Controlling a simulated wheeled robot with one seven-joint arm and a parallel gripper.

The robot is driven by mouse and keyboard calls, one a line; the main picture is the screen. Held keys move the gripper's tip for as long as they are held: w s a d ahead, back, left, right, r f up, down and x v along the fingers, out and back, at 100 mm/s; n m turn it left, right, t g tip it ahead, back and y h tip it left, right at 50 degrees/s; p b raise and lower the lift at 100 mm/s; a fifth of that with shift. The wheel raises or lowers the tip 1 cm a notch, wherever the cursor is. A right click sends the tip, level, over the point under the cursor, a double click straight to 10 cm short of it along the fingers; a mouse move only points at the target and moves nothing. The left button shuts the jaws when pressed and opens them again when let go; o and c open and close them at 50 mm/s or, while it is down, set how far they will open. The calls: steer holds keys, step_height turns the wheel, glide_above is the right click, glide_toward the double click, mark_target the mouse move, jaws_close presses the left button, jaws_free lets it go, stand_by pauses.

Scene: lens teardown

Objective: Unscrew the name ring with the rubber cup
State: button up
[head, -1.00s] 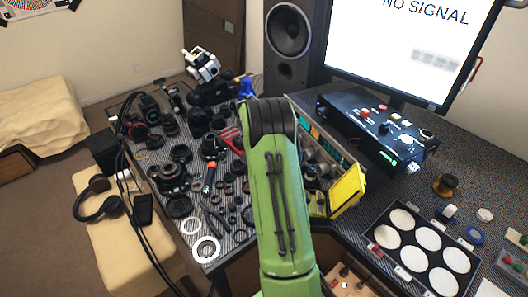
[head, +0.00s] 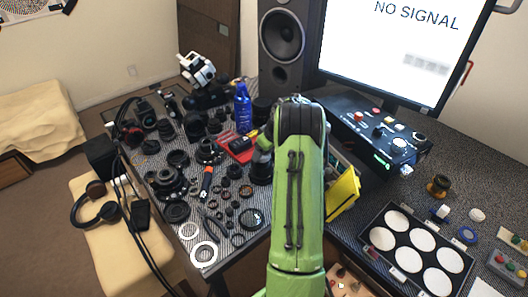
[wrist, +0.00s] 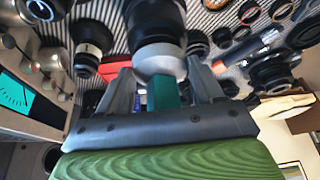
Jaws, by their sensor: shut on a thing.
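My gripper (wrist: 161,82) shows in the wrist view, its two grey fingers shut on the rubber cup (wrist: 160,60). The cup is pale grey, with a teal part (wrist: 163,95) between the fingers. Its wide end meets a dark lens (wrist: 152,15) at the top of the picture; I cannot tell how firmly they touch. The name ring is hidden behind the cup. In the head view my green arm covers the gripper, and a dark lens (head: 261,172) shows just left of the arm on the table.
Many lens parts crowd the table around the lens, with a red tray (head: 238,146) and a blue bottle (head: 243,108) behind. A yellow bin (head: 343,192) and a black control box (head: 375,135) stand right of my arm. A tray of white discs (head: 373,238) lies front right.

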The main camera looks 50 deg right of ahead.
steer(key=shift+r+p, duration=0.35)
steer(key=shift+r, duration=0.45)
steer(key=shift+r+p, duration=1.15)
steer(key=shift+r, duration=0.45)
steer(key=shift+f, duration=0.1)
steer(key=shift+w, duration=0.1)
